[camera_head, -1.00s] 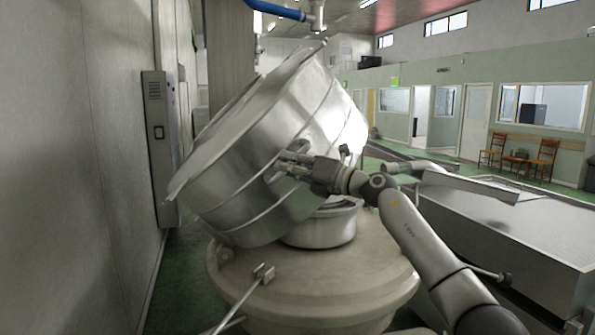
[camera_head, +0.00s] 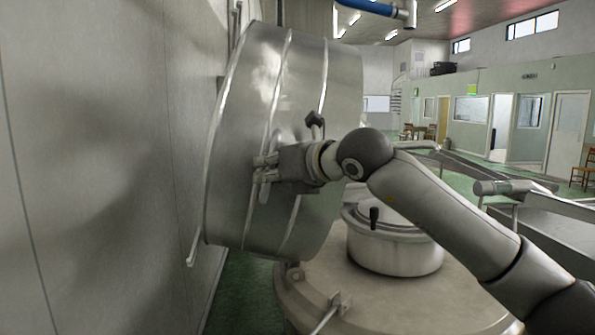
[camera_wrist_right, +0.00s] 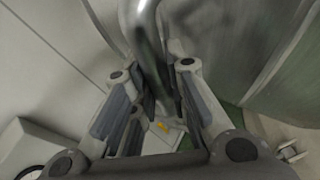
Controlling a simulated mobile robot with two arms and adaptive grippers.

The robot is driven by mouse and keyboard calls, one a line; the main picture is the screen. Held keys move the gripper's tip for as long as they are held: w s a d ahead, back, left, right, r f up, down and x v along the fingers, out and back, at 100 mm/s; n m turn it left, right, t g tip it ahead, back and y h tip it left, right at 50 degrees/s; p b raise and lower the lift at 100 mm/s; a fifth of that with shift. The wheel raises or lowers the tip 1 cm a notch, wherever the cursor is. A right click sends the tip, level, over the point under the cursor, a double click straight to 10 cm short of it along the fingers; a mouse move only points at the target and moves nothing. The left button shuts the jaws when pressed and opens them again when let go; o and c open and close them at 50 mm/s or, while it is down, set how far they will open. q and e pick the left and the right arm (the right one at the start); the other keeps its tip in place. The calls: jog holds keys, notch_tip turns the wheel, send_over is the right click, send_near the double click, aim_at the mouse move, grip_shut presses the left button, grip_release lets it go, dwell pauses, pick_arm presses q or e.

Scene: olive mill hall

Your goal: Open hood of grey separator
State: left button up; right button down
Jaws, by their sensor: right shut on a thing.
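The grey separator's hood (camera_head: 255,95) is a large ribbed metal drum. It is swung up and tilted well over to the left, its open rim close to the left wall. The separator's base (camera_head: 315,300) is below it, with a round lidded metal part (camera_head: 395,245) uncovered on top. My right gripper (camera_head: 266,176) is at the hood's side, shut on the hood handle. In the right wrist view the curved metal handle (camera_wrist_right: 148,45) runs down between the fingers. The handle is mostly hidden by the fingers in the head view. My left gripper is not in view.
A plain wall (camera_head: 100,170) stands close on the left, next to the hood's rim. A metal clamp with a rod (camera_head: 335,302) sits at the base's front edge. Metal machinery (camera_head: 550,225) stands at the right. Green floor shows behind it.

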jog(key=shift+a+f, duration=0.15)
jog(key=shift+a, duration=0.4)
jog(key=shift+a+f, duration=0.15)
jog(key=shift+a, duration=0.35)
jog(key=c, duration=1.7)
grip_release()
jog(key=shift+d, duration=0.15)
jog(key=shift+s+r, duration=0.1)
jog(key=shift+s+d+r, duration=0.1)
jog(key=shift+s, duration=0.1)
jog(key=v, duration=1.1)
jog(key=shift+s, duration=0.1)
